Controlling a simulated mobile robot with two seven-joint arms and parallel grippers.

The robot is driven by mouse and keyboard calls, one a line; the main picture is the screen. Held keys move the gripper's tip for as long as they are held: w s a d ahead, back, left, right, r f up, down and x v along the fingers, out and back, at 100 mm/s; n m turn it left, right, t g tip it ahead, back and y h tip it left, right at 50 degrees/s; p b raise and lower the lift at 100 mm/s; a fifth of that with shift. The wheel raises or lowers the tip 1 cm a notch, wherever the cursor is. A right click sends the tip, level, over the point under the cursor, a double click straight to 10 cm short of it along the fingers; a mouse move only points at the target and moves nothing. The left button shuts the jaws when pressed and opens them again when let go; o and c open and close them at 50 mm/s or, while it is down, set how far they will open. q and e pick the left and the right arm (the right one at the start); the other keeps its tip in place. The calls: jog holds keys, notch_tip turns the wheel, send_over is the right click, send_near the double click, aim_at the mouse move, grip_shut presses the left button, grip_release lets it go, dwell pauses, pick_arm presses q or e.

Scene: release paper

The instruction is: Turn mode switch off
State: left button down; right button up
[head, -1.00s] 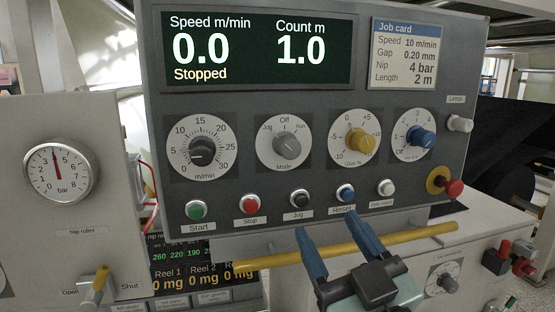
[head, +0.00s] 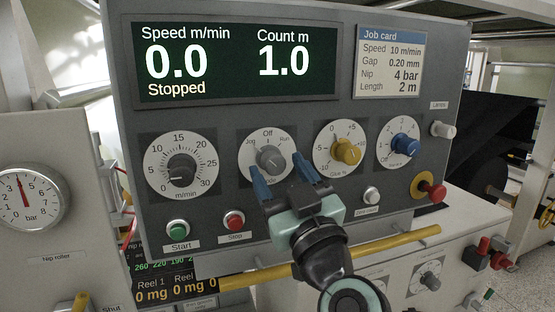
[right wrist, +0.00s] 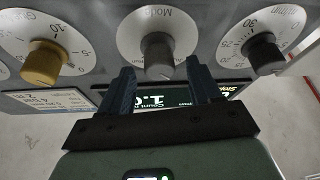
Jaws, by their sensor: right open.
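The mode switch (head: 270,157) is a grey knob on a pale round dial marked Jog, Off and Run, on the front of the control panel. I cannot read clearly which mark its pointer faces. It also shows in the right wrist view (right wrist: 157,52) at the top middle. My right gripper (head: 276,163) is open, with its two blue fingers pointing up at the panel. The fingertips are just below the knob, one toward each side, and the gap between them looks empty. The fingers cover the lower part of the dial. My left gripper is out of view.
The speed knob (head: 181,169) is left of the mode switch; the yellow knob (head: 346,151) and blue knob (head: 404,145) are right. Start (head: 178,229) and Stop (head: 234,220) buttons sit below. A yellow bar (head: 390,242) runs under the panel. The display (head: 235,60) reads Stopped.

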jog(key=shift+x, duration=0.8)
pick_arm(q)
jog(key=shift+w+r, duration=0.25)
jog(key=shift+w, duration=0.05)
pick_arm(e)
jog(key=shift+s, duration=0.1)
jog(key=c, duration=1)
jog(key=shift+c, duration=0.2)
